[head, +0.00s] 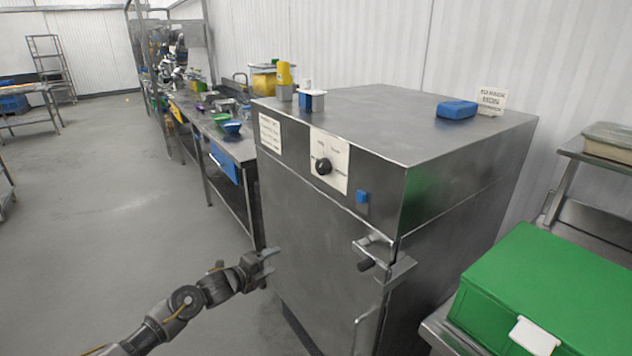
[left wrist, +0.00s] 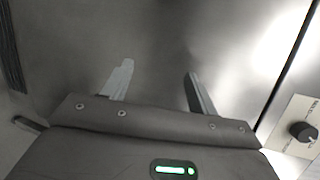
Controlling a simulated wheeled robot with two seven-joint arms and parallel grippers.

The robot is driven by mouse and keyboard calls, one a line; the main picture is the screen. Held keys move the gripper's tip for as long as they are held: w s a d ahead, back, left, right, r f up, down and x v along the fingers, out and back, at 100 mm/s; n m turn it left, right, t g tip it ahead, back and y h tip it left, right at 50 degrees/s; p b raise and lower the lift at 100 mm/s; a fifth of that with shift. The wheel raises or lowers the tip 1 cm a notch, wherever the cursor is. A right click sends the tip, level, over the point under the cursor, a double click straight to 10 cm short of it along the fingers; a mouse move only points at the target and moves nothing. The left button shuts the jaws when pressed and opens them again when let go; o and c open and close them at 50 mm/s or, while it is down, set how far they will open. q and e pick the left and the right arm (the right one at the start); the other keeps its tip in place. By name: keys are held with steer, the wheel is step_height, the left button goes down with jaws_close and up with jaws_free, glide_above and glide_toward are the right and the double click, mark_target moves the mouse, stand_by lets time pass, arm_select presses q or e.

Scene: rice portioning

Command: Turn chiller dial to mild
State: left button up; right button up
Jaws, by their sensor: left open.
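The chiller (head: 315,235) is a large steel cabinet in the middle of the head view. Its black dial (head: 323,166) sits on a white label plate (head: 338,150) on the upper front panel. The dial (left wrist: 302,131) also shows at the right edge of the left wrist view, with the plate (left wrist: 289,142) around it. My left gripper (head: 270,268) is in front of the chiller door, below and left of the dial and apart from it. In the left wrist view its two fingers (left wrist: 157,85) are spread with nothing between them. My right gripper is not in view.
A door handle (head: 372,254) and a blue button (head: 362,197) are on the chiller front. A blue block (head: 457,110) and small containers (head: 312,100) stand on top. A green box (head: 550,290) is at the right.

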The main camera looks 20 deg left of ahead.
arm_select(q)
steer(key=d+r+m+t+h, duration=0.1)
steer(key=d+r+m+h, duration=0.2)
steer(key=r+m, duration=1.1)
steer(key=m+g+h, duration=0.1)
steer(key=m+h, duration=0.2)
glide_toward(319, 168)
steer(key=p+x, duration=0.3)
steer(key=x, duration=0.5)
steer(key=shift+s+r, duration=0.1)
steer(key=shift+r, duration=0.1)
steer(key=shift+w+d+f, duration=0.1)
steer(key=shift+w+d, duration=0.35)
steer(key=shift+w, duration=0.05)
steer(key=shift+c, duration=0.3)
steer(key=c, duration=0.9)
